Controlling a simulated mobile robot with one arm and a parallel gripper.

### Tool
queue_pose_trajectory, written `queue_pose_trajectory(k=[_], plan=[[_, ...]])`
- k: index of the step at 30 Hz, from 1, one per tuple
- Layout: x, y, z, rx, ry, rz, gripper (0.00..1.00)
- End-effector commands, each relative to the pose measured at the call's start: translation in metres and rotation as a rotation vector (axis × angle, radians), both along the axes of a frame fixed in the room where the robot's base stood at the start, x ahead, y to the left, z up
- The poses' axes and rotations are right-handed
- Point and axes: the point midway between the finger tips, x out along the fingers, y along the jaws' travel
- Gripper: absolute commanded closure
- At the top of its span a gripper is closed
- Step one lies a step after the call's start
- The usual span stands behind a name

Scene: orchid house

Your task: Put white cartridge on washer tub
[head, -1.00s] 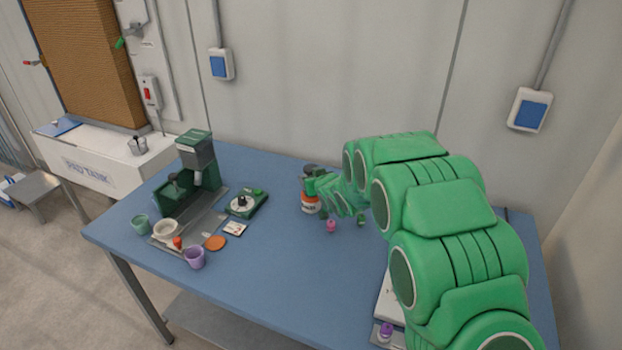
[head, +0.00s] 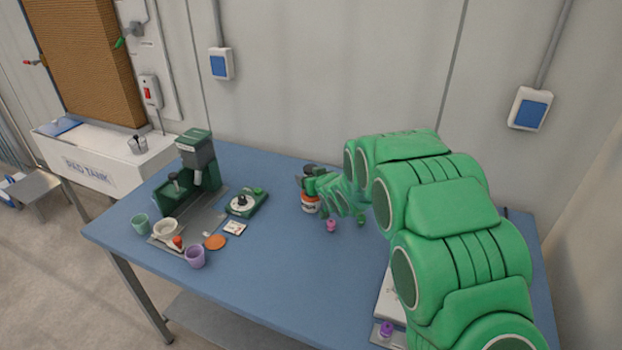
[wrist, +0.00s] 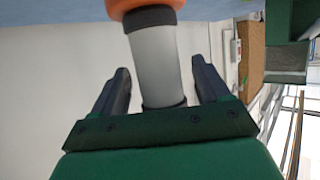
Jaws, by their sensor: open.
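The white cartridge (wrist: 157,65) is a pale cylinder with a dark band at each end. It shows between the fingers of my gripper (wrist: 162,78), which are open, with a gap on each side. Its far end meets an orange part (wrist: 146,5) at the top of the wrist view. In the head view a small orange tub with a white label (head: 310,204) stands at the back of the blue table. It looks like the washer tub, though its label is too small to read. My gripper (head: 310,183) is just above it and largely hides the cartridge there.
A small pink item (head: 331,226) stands close in front of my gripper. A green machine (head: 192,170), a dial device (head: 247,202), several cups and an orange disc (head: 215,242) are on the left. The front middle of the blue table (head: 285,270) is clear.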

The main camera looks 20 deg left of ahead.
Motion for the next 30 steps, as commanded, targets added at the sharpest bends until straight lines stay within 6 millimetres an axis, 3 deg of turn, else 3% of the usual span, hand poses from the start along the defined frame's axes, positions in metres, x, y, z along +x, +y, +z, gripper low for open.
queue_pose_trajectory(k=[30], plan=[[-0.068,-0.069,0.039,0.0,0.001,0.0,0.24]])
